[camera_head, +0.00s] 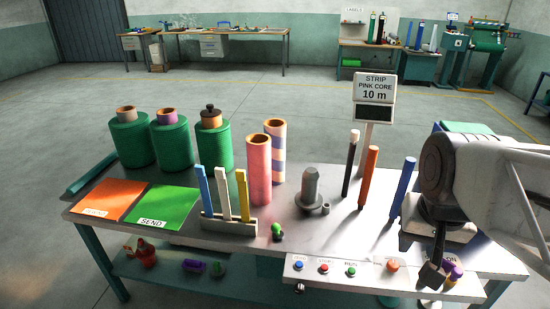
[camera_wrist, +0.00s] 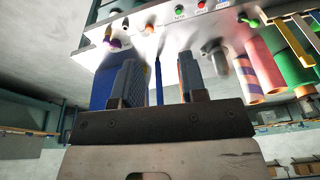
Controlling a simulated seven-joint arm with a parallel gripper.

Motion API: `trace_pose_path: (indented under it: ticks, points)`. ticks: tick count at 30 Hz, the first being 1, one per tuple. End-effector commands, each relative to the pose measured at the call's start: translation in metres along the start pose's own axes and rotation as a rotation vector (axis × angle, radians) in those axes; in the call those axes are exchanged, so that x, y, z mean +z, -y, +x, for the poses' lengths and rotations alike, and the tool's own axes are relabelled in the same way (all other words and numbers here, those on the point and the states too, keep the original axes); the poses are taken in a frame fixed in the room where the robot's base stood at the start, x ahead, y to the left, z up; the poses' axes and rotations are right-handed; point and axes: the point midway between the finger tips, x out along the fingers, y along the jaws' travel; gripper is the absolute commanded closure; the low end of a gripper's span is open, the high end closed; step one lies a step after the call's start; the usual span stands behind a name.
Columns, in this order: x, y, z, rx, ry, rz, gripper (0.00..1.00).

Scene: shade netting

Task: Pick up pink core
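The pink core (camera_head: 258,172) is an upright, hollow pink tube near the middle of the table. In the wrist view, the plain pink core (camera_wrist: 263,72) is at the right, beside the striped core (camera_wrist: 240,80). My gripper (camera_wrist: 160,64) is open, with nothing held between its two ribbed fingers. A blue post shows in the gap beyond them. In the head view, my arm is at the table's right end, well away from the pink core, and its fingers are only partly visible.
The table (camera_head: 325,225) holds a grey peg (camera_head: 310,187), black, orange and blue posts, and a rack (camera_head: 228,225) of colored strips. Green rolls (camera_head: 172,145) stand at back left, behind orange (camera_head: 110,199) and green (camera_head: 162,207) mats. A sign (camera_head: 375,90) reads "STRIP PINK CORE 10 m".

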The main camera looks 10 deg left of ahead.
Motion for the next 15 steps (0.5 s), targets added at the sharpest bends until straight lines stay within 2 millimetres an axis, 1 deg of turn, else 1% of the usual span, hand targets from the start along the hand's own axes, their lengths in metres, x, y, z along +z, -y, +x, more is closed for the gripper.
trace_pose_path:
  ticks: [1,9,15]
  points:
    - [-0.012,0.005,-0.002,-0.001,0.006,0.022,0.61]
    - [-0.078,0.035,-0.011,-0.004,0.03,0.188,0.61]
    - [-0.126,0.062,-0.011,-0.002,0.051,0.313,0.61]
